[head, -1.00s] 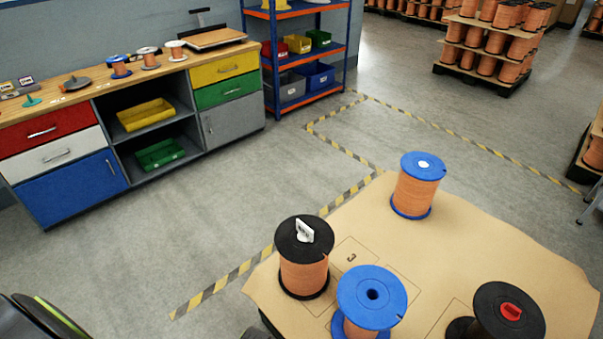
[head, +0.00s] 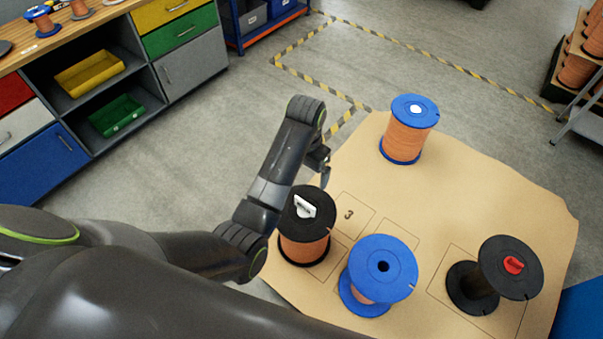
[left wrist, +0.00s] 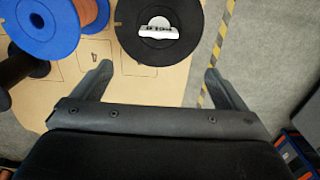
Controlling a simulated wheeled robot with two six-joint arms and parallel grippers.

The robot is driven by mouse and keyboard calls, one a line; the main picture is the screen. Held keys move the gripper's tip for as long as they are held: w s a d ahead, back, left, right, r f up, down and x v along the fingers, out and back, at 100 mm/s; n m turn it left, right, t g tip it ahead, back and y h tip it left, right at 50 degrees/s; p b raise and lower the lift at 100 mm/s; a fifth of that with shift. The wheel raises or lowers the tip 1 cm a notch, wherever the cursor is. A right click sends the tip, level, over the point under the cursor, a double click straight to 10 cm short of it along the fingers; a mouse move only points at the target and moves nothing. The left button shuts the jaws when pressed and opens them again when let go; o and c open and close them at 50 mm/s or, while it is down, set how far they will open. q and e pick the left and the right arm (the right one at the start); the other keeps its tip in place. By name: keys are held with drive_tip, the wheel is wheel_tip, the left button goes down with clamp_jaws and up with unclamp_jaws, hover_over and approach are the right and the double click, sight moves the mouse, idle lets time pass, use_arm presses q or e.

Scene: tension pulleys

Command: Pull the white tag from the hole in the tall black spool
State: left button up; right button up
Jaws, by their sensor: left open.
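The tall black spool (head: 303,246) has black flanges and copper-coloured winding, and stands upright at the left of the table. The white tag (head: 304,207) sticks up from the middle of its top. My left gripper (head: 325,169) is open and empty, just beyond the spool's far side in the head view. In the left wrist view the spool's black top (left wrist: 143,53) and the white tag (left wrist: 158,29) lie ahead, between the lines of the two spread fingers (left wrist: 158,69). The fingers appear apart from the tag. My right gripper is not in view.
A blue spool (head: 381,262) with an open centre hole stands close right of the black one. A black spool with a red tag (head: 513,265) stands further right. Another blue spool (head: 406,133) with a white centre stands at the back. The table's middle (head: 470,190) is clear.

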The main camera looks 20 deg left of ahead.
use_arm(q)
hover_over(305, 202)
wheel_tip(305, 202, down, 4)
wheel_tip(305, 202, down, 11)
drive_tip(key=shift+s+f+b, duration=0.1)
drive_tip(key=shift+b, duration=0.45)
drive_tip(key=shift+f, duration=0.8)
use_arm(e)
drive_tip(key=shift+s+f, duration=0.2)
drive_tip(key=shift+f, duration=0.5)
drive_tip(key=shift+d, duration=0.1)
use_arm(q)
drive_tip(key=shift+c, duration=0.6)
drive_tip(key=c, duration=0.9)
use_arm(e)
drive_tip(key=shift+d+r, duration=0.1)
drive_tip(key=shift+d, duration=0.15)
use_arm(q)
drive_tip(key=shift+r+p, duration=1)
drive_tip(key=shift+p, duration=0.1)
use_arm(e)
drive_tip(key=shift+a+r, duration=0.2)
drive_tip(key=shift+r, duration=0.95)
